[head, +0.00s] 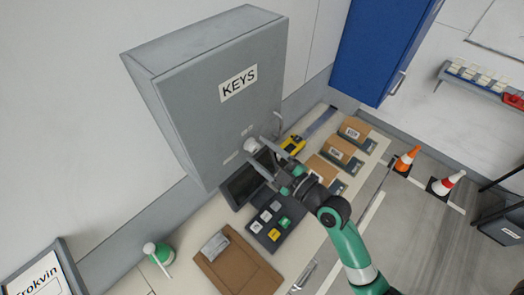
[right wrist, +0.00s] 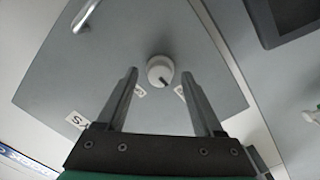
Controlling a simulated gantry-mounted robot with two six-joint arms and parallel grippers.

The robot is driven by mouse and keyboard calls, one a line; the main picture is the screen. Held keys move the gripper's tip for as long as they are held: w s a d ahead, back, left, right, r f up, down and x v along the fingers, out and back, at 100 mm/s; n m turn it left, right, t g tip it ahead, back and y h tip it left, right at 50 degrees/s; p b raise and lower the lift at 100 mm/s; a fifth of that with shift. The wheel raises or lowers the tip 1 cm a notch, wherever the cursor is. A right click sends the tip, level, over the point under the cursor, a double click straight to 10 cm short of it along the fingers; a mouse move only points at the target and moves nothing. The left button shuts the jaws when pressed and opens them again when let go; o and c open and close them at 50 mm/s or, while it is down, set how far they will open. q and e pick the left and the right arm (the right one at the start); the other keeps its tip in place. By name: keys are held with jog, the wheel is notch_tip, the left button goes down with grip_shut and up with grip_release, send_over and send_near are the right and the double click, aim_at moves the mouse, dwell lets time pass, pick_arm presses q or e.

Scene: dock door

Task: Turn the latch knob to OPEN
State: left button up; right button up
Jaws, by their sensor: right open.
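The latch knob (head: 251,145) is a round white knob on the door of the grey KEYS cabinet (head: 195,110). In the right wrist view the knob (right wrist: 158,68) has a dark pointer mark toward the lower right, and two small labels sit below it, one on each side. Their wording is not readable. My right gripper (head: 258,149) is at the cabinet door by the knob. In the right wrist view my right gripper (right wrist: 159,76) is open, its fingertips on either side of the knob with visible gaps. My left gripper is in neither view.
A door handle (head: 279,122) is beside the knob.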

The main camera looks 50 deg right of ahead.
grip_shut()
dwell(0.5)
jog(key=m+p, duration=0.1)
jog(key=m, duration=0.3)
jog(key=shift+r, duration=0.1)
jog(key=m+p, duration=0.1)
jog(key=m, duration=0.4)
jog(key=m+p, duration=0.1)
jog(key=m, duration=0.3)
jog(key=shift+p, duration=0.3)
jog(key=shift+m+y+p, duration=0.3)
jog(key=shift+m+p, duration=0.3)
jog(key=shift+m, duration=1.6)
